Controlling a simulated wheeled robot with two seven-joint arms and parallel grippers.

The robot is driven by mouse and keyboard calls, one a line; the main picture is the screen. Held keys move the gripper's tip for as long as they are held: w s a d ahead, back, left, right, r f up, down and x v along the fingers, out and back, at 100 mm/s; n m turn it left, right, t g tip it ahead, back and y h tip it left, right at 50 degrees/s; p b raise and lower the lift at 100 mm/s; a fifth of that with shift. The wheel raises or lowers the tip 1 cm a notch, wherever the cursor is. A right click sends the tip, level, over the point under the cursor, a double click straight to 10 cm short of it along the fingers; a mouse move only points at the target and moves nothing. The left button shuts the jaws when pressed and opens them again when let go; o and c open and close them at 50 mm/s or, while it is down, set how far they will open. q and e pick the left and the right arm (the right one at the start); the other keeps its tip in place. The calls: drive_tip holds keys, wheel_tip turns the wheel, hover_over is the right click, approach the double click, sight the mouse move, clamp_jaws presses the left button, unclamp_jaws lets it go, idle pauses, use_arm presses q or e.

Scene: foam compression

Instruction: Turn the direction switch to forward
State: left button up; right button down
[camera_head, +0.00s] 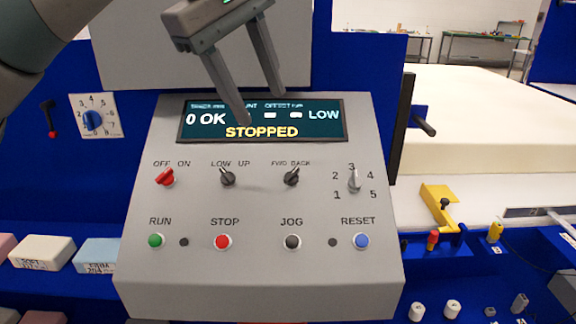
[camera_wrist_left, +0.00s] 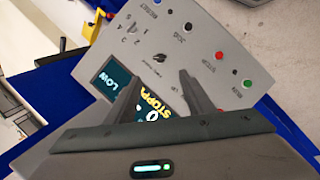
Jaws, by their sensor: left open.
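The direction switch (camera_head: 291,176) is a black knob under the label FWD BACK on the grey control panel (camera_head: 190,285). Its pointer leans up and right, towards BACK. In the left wrist view a dark knob (camera_wrist_left: 159,58) beside a small label appears to be the same switch. My left gripper (camera_head: 261,107) is open and empty, its fingers pointing down in front of the display (camera_head: 215,130), above and left of the switch and apart from it. The display reads STOPPED. In the left wrist view the fingers (camera_wrist_left: 160,92) hide part of the panel. My right gripper is not in view.
The black LOW UP knob (camera_head: 227,177) and red OFF ON knob (camera_head: 165,178) stand left of the switch. A numbered selector (camera_head: 355,181) is to its right. Below are the green RUN (camera_head: 155,240), red STOP (camera_head: 222,242), black JOG (camera_head: 292,242) and blue RESET (camera_head: 361,241) buttons.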

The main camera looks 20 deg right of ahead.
use_arm(q)
drive_tip(key=p, duration=0.1)
approach(291, 173)
drive_tip(key=p+x, duration=0.2)
drive_tip(key=x, duration=0.5)
drive_tip(key=shift+d+f, duration=0.1)
drive_tip(key=shift+f, duration=0.25)
drive_tip(key=shift+w+f, duration=0.1)
drive_tip(key=shift+f, duration=0.15)
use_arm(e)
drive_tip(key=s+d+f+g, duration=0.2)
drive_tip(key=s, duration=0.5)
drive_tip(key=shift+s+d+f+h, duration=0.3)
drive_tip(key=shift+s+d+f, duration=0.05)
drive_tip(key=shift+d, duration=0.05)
use_arm(q)
drive_tip(key=shift+c, duration=0.2)
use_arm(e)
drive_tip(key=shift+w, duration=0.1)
use_arm(q)
drive_tip(key=c, duration=1)
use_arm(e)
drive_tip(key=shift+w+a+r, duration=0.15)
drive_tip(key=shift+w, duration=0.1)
